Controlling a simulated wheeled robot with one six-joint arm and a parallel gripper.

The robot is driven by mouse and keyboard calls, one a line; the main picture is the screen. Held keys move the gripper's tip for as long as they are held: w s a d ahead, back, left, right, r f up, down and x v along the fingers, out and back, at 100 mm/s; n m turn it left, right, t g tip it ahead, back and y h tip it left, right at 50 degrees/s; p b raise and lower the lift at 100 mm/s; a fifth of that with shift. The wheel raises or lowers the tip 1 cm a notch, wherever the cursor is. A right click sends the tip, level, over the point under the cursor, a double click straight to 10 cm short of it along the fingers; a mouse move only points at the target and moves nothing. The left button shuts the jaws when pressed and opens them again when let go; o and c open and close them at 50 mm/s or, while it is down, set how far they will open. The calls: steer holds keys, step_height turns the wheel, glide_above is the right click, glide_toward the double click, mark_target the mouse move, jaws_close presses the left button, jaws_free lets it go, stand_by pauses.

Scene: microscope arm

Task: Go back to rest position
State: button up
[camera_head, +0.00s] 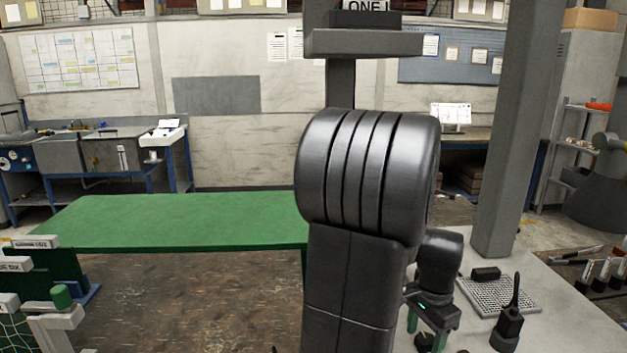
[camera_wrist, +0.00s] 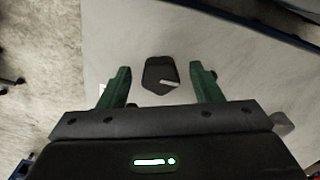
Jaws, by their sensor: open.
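My gripper (camera_head: 426,335) is low over the light grey table at the right of the head view, partly behind my own dark arm. In the wrist view its two green fingers (camera_wrist: 160,67) stand wide apart with nothing gripped. A black angular part (camera_wrist: 158,72) with a pale bar on it lies on the grey surface, seen between the fingers. A dark piece (camera_head: 424,342) shows below the gripper in the head view. I cannot tell for sure whether the fingers touch it.
The grey table (camera_head: 575,320) carries a perforated plate (camera_head: 500,296) with a small black block (camera_head: 486,273) on it and a black upright device (camera_head: 508,325). A grey pillar (camera_head: 508,130) rises behind. A green table (camera_head: 180,222) spans the left.

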steer(key=m, duration=0.6)
steer(key=shift+w+m+b, duration=0.15)
steer(key=shift+m+b, duration=0.15)
steer(key=shift+m, duration=0.1)
steer(key=shift+a, duration=0.1)
